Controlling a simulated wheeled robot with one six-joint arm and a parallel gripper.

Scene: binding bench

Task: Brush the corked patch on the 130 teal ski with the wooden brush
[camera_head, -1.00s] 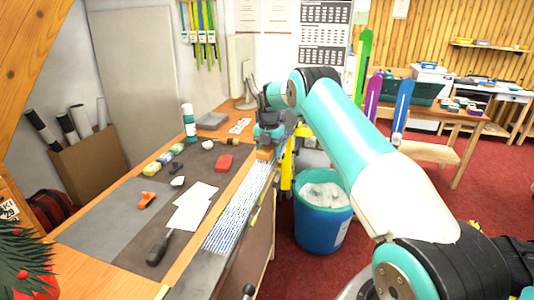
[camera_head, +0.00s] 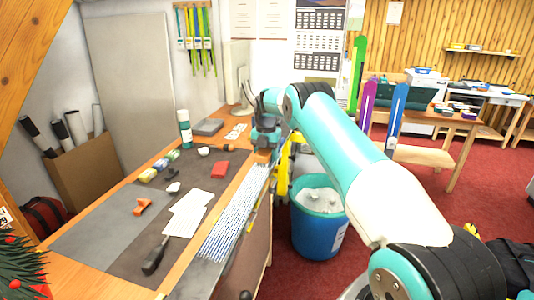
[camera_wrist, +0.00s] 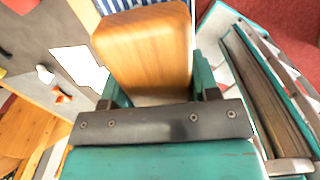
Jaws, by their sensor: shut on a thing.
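My gripper (camera_head: 264,146) is shut on the wooden brush (camera_head: 263,156), over the far part of the ski on the bench. In the wrist view the brush (camera_wrist: 146,45) is a light wooden block between the teal fingers of my gripper (camera_wrist: 155,88). The ski (camera_head: 232,217) is a long strip with a blue-and-white pattern along the bench's right edge; a piece of that pattern shows beyond the brush in the wrist view. The brush's underside is hidden, so I cannot tell whether it touches the ski. I cannot make out the corked patch.
On the bench mat lie white sheets (camera_head: 186,213), a red block (camera_head: 220,170), an orange tool (camera_head: 142,206), a dark-handled tool (camera_head: 154,256) and several wax blocks. A teal-and-white bottle (camera_head: 185,129) stands behind. A blue bin (camera_head: 317,234) stands right of the bench.

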